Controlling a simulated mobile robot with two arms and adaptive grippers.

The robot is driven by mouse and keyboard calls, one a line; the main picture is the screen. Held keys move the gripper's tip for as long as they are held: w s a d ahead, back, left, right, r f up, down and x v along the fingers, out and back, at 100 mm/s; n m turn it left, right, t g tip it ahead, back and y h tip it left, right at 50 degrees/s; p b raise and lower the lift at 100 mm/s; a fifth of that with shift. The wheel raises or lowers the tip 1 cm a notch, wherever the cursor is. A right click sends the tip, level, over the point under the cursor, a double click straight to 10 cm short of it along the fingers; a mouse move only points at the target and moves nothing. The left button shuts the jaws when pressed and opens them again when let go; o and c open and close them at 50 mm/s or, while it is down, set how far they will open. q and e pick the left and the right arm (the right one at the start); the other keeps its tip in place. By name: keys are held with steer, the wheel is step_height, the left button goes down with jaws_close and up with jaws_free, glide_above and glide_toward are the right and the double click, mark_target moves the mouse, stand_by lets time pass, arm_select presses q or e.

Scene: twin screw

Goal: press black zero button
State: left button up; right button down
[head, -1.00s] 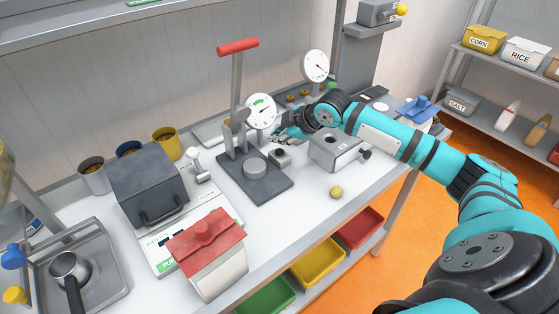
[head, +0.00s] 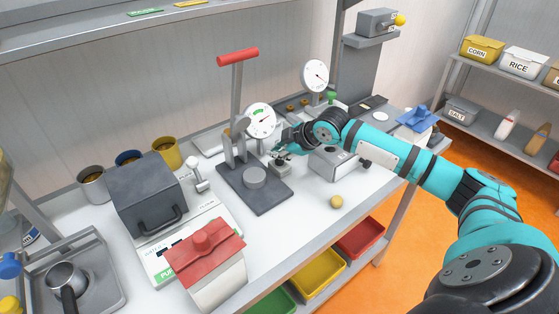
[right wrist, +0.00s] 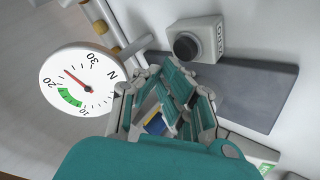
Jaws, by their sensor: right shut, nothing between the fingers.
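The black zero button (right wrist: 187,46) is a round knob on a small grey box (right wrist: 209,38) marked ZERO, in the right wrist view. In the head view the small box (head: 281,169) stands at the right of the dark press base (head: 262,199), and my fingers partly hide its top. My right gripper (right wrist: 178,78) is shut and empty, its fingertips close to the button. In the head view my right gripper (head: 283,153) is just above and behind the box; whether it touches the button I cannot tell. My left gripper is not in view.
A white dial gauge (head: 260,120) on the press stands close left of my gripper, with another dial (head: 314,76) behind. A grey metal block (head: 331,165) sits under my right arm. A yellow ball (head: 336,202) lies in front.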

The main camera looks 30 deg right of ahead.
stand_by(0.6)
steer(key=shift+f, duration=0.1)
steer(key=shift+f, duration=0.35)
steer(key=shift+f, duration=0.55)
stand_by(0.8)
steer(key=shift+r+p, duration=0.95)
steer(key=shift+p, duration=0.3)
